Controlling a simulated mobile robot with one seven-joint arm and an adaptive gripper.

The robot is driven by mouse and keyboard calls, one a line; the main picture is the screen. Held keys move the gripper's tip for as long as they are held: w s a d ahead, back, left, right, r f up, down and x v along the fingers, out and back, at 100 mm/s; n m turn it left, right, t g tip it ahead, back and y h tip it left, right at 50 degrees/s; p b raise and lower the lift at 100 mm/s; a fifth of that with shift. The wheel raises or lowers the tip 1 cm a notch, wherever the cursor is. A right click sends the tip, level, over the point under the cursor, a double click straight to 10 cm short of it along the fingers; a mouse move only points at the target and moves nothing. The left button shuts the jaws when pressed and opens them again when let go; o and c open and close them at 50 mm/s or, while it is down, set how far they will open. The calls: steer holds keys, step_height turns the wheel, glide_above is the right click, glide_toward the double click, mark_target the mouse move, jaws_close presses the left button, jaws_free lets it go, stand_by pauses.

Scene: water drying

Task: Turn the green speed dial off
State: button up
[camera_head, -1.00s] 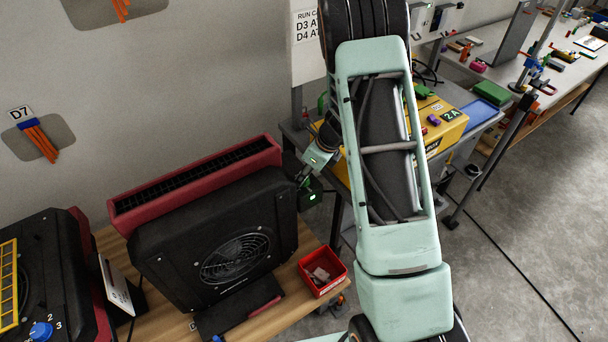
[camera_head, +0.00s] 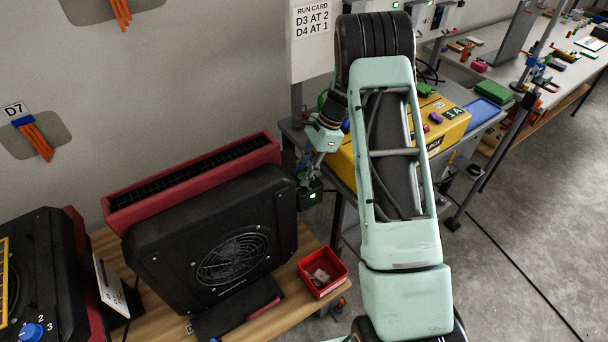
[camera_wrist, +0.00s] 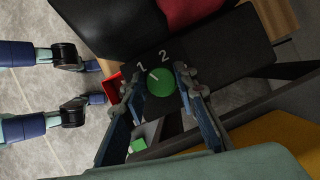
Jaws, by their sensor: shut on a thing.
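The green speed dial (camera_wrist: 161,84) is a round knob on a black box (camera_wrist: 222,48) in the wrist view. Its white pointer mark faces up-left, towards the printed 1; a printed 2 stands above the dial. My gripper (camera_wrist: 155,79) has one finger on each side of the dial and is shut on it. In the head view my gripper (camera_head: 307,181) reaches down beside the fan's right side, where a small box with a lit green spot (camera_head: 312,196) shows. The dial's face cannot be made out there.
The black fan with a dark red back (camera_head: 190,185) stands on a wooden bench, left of my gripper. A red tray (camera_head: 322,272) sits at its front right. A yellow box (camera_head: 440,125) with a display reading 1A stands right. A run card (camera_head: 312,30) hangs behind.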

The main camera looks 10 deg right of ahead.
steer(key=n+g+b, duration=0.1)
steer(key=n, duration=0.2)
steer(key=n+g+h+b, duration=0.1)
steer(key=n, duration=0.2)
steer(key=shift+w+f, duration=0.1)
steer(key=shift+w, duration=0.05)
steer(key=n+h, duration=0.1)
steer(key=n, duration=0.2)
steer(key=n+g+h+b, duration=0.1)
steer(key=n, duration=0.2)
steer(key=shift+a+n, duration=0.1)
steer(key=shift+n, duration=0.2)
steer(key=o, duration=0.9)
steer(key=v, duration=1.2)
steer(key=shift+w+a, duration=0.2)
steer(key=shift+w, duration=0.05)
